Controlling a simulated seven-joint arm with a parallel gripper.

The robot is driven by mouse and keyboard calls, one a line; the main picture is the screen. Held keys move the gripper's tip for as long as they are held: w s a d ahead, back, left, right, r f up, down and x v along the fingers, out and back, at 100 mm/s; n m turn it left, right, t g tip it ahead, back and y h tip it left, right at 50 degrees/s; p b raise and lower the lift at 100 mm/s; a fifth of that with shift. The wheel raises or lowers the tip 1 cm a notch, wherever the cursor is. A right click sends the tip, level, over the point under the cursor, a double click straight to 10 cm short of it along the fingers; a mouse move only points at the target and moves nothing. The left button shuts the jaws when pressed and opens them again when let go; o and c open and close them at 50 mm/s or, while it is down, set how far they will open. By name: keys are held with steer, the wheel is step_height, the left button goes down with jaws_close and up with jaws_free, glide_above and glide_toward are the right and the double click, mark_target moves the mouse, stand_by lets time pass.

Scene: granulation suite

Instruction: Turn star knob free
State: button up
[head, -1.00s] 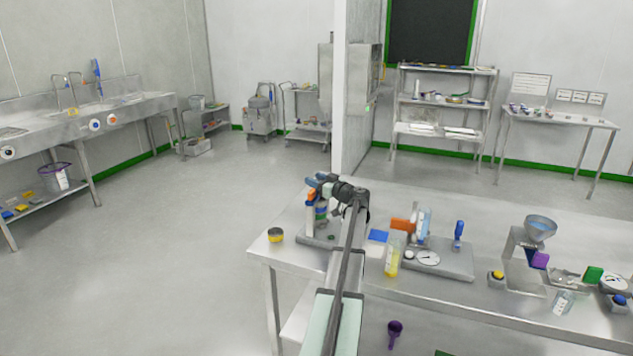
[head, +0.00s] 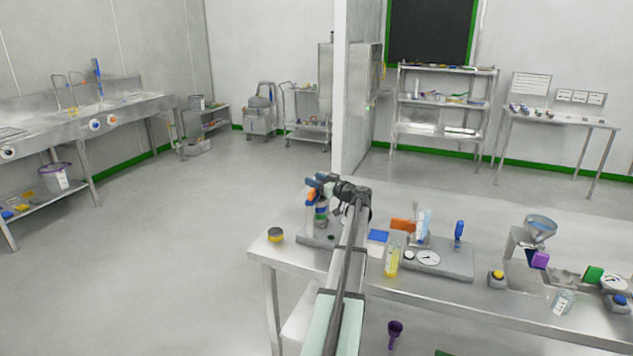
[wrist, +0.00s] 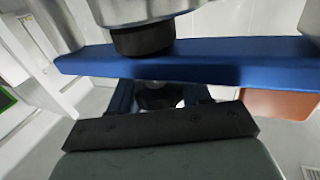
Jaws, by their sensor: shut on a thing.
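My gripper (head: 321,185) is at the upper part of a small upright apparatus (head: 320,214) at the left end of the steel table in the head view. In the wrist view my gripper (wrist: 160,98) shows two dark fingers shut on a small dark round part, which seems to be the star knob (wrist: 160,99). Its lobes are mostly hidden by the hand's black front edge. A blue bar (wrist: 240,66) crosses the wrist view just beyond, below a metal body with a black collar (wrist: 142,40). Whether the knob is loose cannot be told.
A yellow and dark tub (head: 275,235) stands left of the apparatus near the table (head: 300,262) edge. A funnel stand (head: 540,228) is farther right.

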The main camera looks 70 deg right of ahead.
steer(key=n+y, duration=0.2)
steer(key=y, duration=0.1)
steer(key=n+t+y, duration=0.1)
steer(key=n+y, duration=0.1)
steer(key=y, duration=0.2)
steer(key=shift+w+n, duration=0.1)
steer(key=shift+n, duration=0.2)
steer(key=n+y, duration=0.1)
steer(key=y, duration=0.1)
steer(key=n+g+y, duration=0.1)
steer(key=n+y, duration=0.1)
steer(key=y, duration=0.1)
steer(key=shift+a, duration=0.4)
steer(key=shift+a+n+g+y, duration=0.15)
steer(key=shift+n+g+y, duration=0.2)
steer(key=shift+n+y, duration=0.35)
steer(key=shift+a+n+g+y, duration=0.15)
steer(key=shift+n+g+y, duration=0.3)
steer(key=shift+y, duration=0.45)
steer(key=o, duration=1)
steer(key=shift+a, duration=0.1)
steer(key=shift+c, duration=0.2)
steer(key=shift+r, duration=0.1)
step_height(320, 180, up, 10)
steer(key=shift+f, duration=0.1)
steer(key=shift+s, duration=0.2)
